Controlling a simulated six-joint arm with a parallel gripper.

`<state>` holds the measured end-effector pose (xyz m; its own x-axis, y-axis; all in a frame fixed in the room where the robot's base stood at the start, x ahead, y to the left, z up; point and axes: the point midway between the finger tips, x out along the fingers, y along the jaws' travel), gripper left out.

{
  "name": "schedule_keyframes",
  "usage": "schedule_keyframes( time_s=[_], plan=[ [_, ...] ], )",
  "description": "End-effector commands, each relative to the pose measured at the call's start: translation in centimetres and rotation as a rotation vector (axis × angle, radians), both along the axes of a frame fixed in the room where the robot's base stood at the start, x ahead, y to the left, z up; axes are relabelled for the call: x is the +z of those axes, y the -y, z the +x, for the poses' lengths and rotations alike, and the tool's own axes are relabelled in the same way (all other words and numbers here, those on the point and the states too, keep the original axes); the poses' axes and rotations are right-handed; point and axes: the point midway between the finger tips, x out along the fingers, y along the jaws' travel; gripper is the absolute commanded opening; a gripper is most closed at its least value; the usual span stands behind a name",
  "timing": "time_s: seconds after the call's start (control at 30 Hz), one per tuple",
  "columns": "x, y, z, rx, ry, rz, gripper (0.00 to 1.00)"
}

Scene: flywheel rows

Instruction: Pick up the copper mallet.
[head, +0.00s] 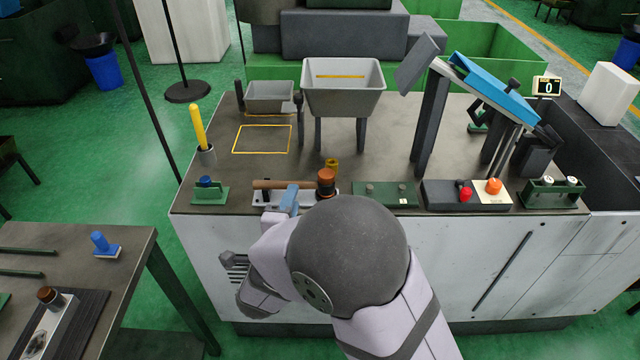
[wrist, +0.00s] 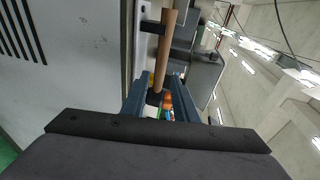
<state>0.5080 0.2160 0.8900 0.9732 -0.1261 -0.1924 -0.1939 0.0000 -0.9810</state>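The copper mallet has a short copper-brown head (head: 326,177) and a wooden handle (head: 270,184). It lies across a light holder at the front edge of the workbench, with the head at the right. In the wrist view the wooden handle (wrist: 166,35) runs from the top edge down toward the gap between my fingers. My gripper (wrist: 153,90) is open, with blue-grey fingers spread apart. In the head view the blue fingertip (head: 290,198) is just in front of the handle, left of the head. I cannot tell whether it touches.
A yellow-handled tool (head: 197,125) stands in a cup at the left. A green block (head: 385,195) and a button box (head: 450,193) sit to the right along the front edge. A grey hopper (head: 343,88) stands behind. The yellow-outlined square (head: 262,139) is bare.

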Motion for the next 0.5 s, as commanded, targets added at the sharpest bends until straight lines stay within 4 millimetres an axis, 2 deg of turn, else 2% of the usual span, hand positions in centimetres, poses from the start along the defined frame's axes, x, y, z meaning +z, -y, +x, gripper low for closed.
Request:
schedule_keyframes(
  time_s=[0.3, 0.5],
  plan=[
    [-0.6, 0.8, 3.7, -0.003, -0.001, 0.0, 0.27],
    [-0.8, 0.8, 4.3, 0.0, 0.0, 0.0, 0.27]
  ],
)
